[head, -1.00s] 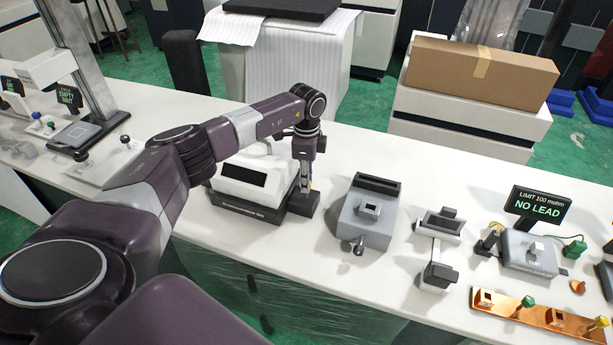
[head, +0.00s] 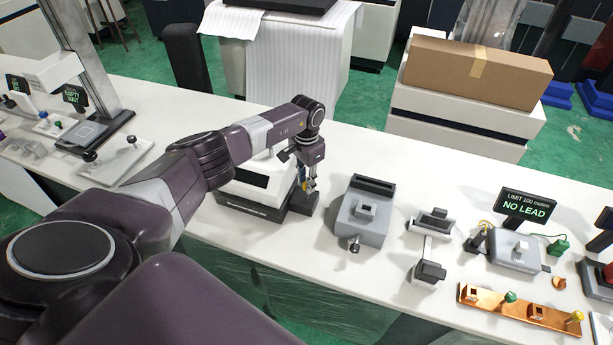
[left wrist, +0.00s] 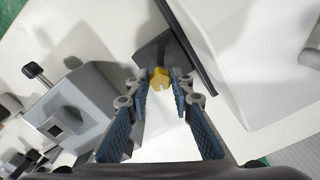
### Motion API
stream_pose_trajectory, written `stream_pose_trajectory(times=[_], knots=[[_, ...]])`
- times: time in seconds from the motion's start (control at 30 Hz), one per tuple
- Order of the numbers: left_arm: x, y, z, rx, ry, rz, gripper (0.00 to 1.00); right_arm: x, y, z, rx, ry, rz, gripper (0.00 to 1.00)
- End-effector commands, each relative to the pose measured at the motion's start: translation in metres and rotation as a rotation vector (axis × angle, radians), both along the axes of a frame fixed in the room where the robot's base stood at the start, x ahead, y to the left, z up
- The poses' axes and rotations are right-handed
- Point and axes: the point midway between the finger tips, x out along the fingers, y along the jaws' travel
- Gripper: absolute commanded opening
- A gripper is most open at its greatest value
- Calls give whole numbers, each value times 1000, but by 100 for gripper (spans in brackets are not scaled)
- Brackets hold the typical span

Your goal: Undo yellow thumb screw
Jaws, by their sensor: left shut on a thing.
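A small yellow thumb screw (left wrist: 160,77) shows in the left wrist view at a dark block (left wrist: 152,54), which also stands at the right end of the white-and-black machine in the head view (head: 300,203). My left gripper (head: 308,187) reaches down over this block. In the left wrist view its blue-padded fingers (left wrist: 160,82) are closed in on both sides of the yellow screw and grip it. The screw's lower part is hidden. My right gripper is not in view.
The white machine (head: 256,178) stands left of the gripper. A grey device with a knob (head: 362,217) stands to the right. Farther right are a small scale-like device (head: 430,272), a NO LEAD sign (head: 526,206) and a copper bar (head: 488,300) with a yellow knob (head: 575,317).

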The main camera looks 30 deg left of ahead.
Motion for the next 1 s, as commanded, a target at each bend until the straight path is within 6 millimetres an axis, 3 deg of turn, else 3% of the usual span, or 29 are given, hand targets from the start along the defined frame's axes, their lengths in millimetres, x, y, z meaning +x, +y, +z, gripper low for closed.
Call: stream_pose_trajectory(times=[0.2,0.77,0.8,0.93,1.0], knots=[[2,1,4,0,-5,79,0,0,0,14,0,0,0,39],[3,2,2,2,-7,108,0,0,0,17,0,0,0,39],[3,2,2,2,-7,108,23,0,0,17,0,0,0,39],[2,1,2,1,-6,107,37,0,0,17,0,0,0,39],[1,1,1,1,-4,107,39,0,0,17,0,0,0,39]])
